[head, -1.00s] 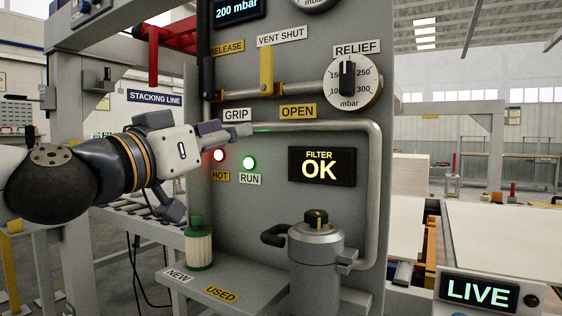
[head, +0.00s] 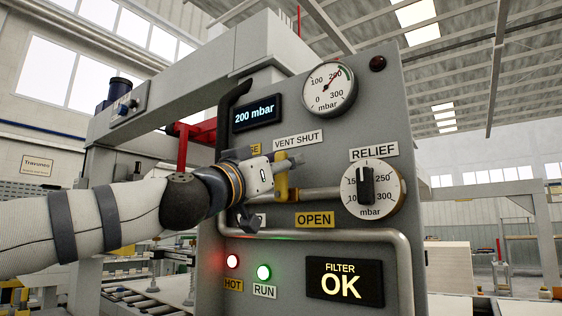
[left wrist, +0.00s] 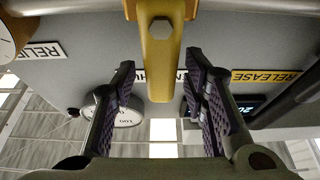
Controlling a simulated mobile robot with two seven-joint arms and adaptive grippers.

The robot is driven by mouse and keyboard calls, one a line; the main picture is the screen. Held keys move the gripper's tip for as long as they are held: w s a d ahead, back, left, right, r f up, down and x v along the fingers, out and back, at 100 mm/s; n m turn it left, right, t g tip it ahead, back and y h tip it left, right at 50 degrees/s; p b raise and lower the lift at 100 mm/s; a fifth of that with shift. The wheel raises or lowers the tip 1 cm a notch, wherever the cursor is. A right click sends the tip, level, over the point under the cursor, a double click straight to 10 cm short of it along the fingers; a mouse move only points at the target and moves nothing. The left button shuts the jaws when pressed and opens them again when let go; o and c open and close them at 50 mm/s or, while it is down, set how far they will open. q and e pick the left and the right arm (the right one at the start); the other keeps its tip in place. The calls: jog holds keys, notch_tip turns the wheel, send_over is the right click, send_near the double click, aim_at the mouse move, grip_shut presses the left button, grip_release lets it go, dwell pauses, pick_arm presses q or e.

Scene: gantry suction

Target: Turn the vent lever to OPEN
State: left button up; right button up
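The yellow vent lever (head: 281,185) stands upright on a horizontal pipe (head: 320,193), its free end toward the VENT SHUT label (head: 298,140). The OPEN label (head: 315,220) is below the pipe. My left gripper (head: 287,162) is at the lever's upper part and hides some of it. In the left wrist view, the lever (left wrist: 160,60) reaches in between the two open fingers (left wrist: 162,105), with a visible gap on each side. How deep it sits between them I cannot tell. My right gripper is not in view.
The RELIEF dial (head: 370,190) is right of the lever. A pressure gauge (head: 328,88) and a 200 mbar display (head: 256,112) are above. A dark handle (head: 228,115) runs along the panel's left edge. A bent pipe (head: 340,236) crosses below the OPEN label.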

pick_arm(q)
grip_shut()
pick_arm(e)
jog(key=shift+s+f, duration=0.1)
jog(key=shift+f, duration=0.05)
pick_arm(q)
jog(key=m, duration=0.2)
jog(key=d+m+g+h+b, duration=0.1)
jog(key=m, duration=0.1)
jog(key=s+m+g+h+b, duration=0.1)
jog(key=m, duration=0.1)
jog(key=shift+d+f, duration=0.3)
jog(key=shift+f, duration=0.1)
jog(key=shift+s+d+f+m+g+h+b, duration=0.1)
jog(key=shift+s+d+m+g+h+b, duration=0.3)
jog(key=shift+m, duration=0.6)
jog(key=shift+d+f+m+g+h+p, duration=0.1)
jog(key=shift+m+g+h, duration=0.1)
jog(key=shift+m+g, duration=0.6)
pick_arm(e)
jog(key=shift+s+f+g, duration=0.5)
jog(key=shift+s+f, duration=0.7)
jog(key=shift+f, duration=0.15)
pick_arm(q)
jog(key=shift+m, duration=0.3)
grip_release()
jog(key=shift+r, duration=0.1)
